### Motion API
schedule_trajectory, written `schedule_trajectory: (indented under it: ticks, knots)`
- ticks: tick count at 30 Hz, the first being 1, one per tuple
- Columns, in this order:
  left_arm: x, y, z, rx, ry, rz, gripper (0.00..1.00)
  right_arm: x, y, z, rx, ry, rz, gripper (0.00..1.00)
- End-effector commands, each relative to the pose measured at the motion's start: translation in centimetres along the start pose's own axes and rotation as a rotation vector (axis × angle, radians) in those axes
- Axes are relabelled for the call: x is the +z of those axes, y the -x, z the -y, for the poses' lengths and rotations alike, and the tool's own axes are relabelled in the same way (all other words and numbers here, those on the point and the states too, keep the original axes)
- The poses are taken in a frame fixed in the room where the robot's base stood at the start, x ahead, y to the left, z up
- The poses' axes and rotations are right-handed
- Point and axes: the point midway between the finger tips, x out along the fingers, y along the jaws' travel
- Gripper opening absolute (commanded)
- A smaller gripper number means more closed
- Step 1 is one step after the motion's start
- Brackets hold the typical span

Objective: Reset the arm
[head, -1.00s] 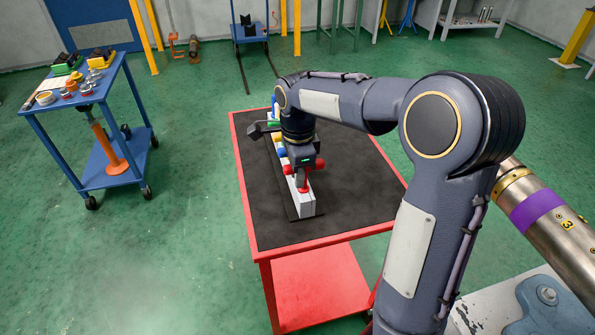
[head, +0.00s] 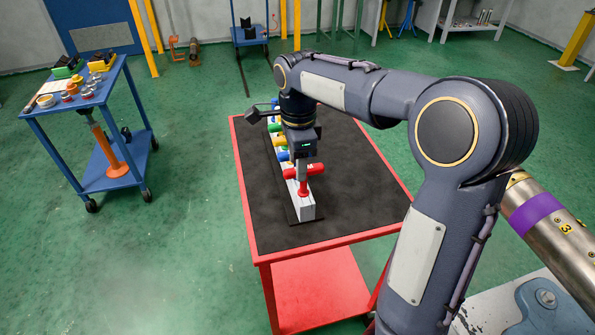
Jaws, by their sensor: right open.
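My right arm reaches from the right side over the red table in the head view. My right gripper (head: 302,172) points down and is open, just above the near end of a pale block (head: 306,208) on the table. A red T-shaped handle (head: 290,172) stands at that near end, close to the fingertips; I cannot tell whether they touch it. Several more coloured handles, among them a yellow one (head: 279,141) and a green one (head: 274,127), line the block behind it, partly hidden by my wrist. My left gripper does not show.
The red table (head: 335,240) has a dark mat (head: 350,180) with free room right of the block. A blue cart (head: 115,180) with small parts stands at the left. A pipe with a purple band (head: 535,208) is at the right.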

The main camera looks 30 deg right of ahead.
Motion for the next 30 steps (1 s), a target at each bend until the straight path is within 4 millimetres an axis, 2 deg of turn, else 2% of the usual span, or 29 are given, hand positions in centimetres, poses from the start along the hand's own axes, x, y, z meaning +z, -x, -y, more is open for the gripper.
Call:
schedule_trajectory:
  ticks: [1, 6, 22, 26, 30]
  knots:
    - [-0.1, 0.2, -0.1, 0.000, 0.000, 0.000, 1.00, 0.0, 1.0, 0.0, -0.002, 0.000, 0.001, 0.46]
    - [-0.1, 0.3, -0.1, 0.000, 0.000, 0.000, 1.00, 0.0, 2.5, 0.0, 0.000, 0.000, 0.000, 0.46]
    - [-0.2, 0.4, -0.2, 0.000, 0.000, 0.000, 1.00, -0.2, 2.9, -0.5, -0.004, 0.027, 0.014, 0.46]
    - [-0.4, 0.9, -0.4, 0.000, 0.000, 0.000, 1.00, -1.1, 3.6, -3.1, -0.040, 0.201, 0.091, 0.46]
    - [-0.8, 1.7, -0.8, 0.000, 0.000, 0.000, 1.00, -1.9, 4.5, -8.7, -0.171, 0.567, 0.199, 0.46]
